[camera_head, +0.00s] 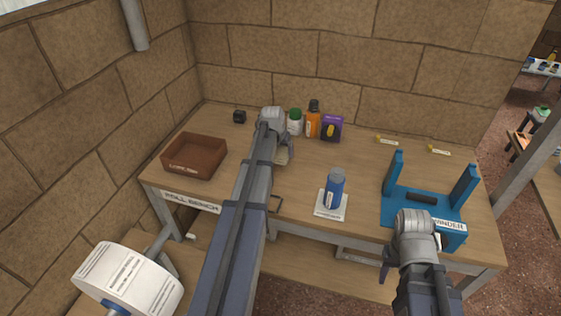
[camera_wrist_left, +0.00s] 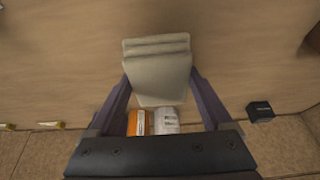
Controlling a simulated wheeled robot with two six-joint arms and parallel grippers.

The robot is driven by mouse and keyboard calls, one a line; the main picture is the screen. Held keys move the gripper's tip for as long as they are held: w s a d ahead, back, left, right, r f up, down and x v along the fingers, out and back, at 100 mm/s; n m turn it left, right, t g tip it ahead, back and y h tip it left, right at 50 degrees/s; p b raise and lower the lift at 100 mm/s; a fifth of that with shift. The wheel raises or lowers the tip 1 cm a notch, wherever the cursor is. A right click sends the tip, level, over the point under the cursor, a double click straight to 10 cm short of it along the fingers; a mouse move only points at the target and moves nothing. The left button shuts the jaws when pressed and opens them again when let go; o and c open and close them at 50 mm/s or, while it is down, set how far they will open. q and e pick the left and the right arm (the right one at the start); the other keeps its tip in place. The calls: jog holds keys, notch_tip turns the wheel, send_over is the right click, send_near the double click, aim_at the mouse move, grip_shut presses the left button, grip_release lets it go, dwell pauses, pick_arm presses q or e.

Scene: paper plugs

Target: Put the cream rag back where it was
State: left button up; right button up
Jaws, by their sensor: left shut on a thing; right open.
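My left gripper (camera_head: 284,148) is shut on the cream rag (camera_head: 281,157) over the back middle of the bench, in front of the bottles. Most of the rag is hidden behind my left arm in the head view. In the left wrist view the folded rag (camera_wrist_left: 157,72) sits between the two fingers of my left gripper (camera_wrist_left: 160,80). I cannot tell whether it touches the bench top. My right gripper (camera_head: 412,258) is open and empty at the front right, by the blue winder stand.
On the bench (camera_head: 290,190) are a brown tray (camera_head: 195,155), a black cube (camera_head: 239,117), a green-capped bottle (camera_head: 295,123), an orange bottle (camera_head: 312,123), a purple box (camera_head: 332,128), a blue can (camera_head: 335,188) on a white card, and the winder stand (camera_head: 400,202). The middle is mostly clear.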

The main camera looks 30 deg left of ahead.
pick_arm(q)
jog(key=shift+f+b, duration=1.6)
jog(key=shift+f, duration=0.2)
jog(key=shift+f, duration=0.25)
jog(key=o, duration=1)
jog(key=shift+r, duration=0.1)
jog(key=shift+r, duration=0.15)
jog(key=p+v, duration=1.1)
jog(key=v, duration=0.1)
